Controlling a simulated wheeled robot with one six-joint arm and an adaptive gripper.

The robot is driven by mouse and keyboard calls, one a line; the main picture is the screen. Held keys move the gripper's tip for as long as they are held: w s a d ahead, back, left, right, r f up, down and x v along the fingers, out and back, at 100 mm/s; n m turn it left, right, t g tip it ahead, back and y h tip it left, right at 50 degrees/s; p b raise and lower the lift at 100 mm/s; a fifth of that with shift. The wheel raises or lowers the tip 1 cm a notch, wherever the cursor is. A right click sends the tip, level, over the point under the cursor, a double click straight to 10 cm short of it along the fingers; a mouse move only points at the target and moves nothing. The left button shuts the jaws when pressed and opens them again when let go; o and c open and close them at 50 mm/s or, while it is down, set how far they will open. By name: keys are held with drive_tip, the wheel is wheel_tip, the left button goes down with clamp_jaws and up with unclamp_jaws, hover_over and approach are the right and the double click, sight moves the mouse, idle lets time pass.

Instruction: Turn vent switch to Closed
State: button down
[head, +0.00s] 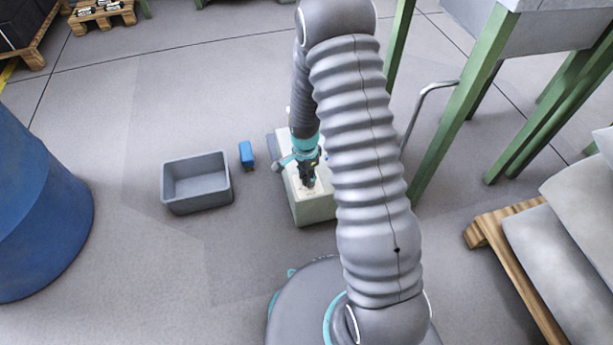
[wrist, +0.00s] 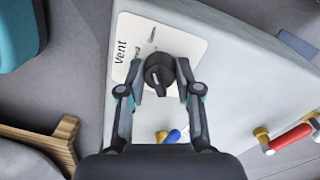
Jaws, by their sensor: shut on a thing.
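The vent switch (wrist: 159,72) is a round black knob with a light pointer line. It sits on a white label plate (wrist: 130,40) reading "Vent"; the rest of the label's lettering is partly hidden. The plate is on top of a pale box-shaped unit (wrist: 225,75), which also stands on the floor in the head view (head: 315,209). My gripper (wrist: 160,88) is shut on the switch, with one finger on each side of it. In the head view my gripper (head: 308,181) reaches down onto the unit's top, and the switch cannot be made out there.
A blue-handled valve (wrist: 172,136) and a red-handled valve (wrist: 290,138) are near the switch. A grey bin (head: 196,182) and a small blue box (head: 246,155) lie left of the unit. Green table legs (head: 468,105) and a pallet with sacks (head: 565,240) stand right.

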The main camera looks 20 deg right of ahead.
sight(305, 176)
drive_tip(key=n+b, duration=0.1)
drive_tip(key=n, duration=0.5)
drive_tip(key=shift+b, duration=0.3)
drive_tip(key=n, duration=0.5)
drive_tip(key=shift+n, duration=0.3)
drive_tip(key=shift+t, duration=0.3)
drive_tip(key=c, duration=0.8)
unclamp_jaws()
drive_tip(key=r, duration=1.2)
drive_tip(key=shift+a, duration=0.3)
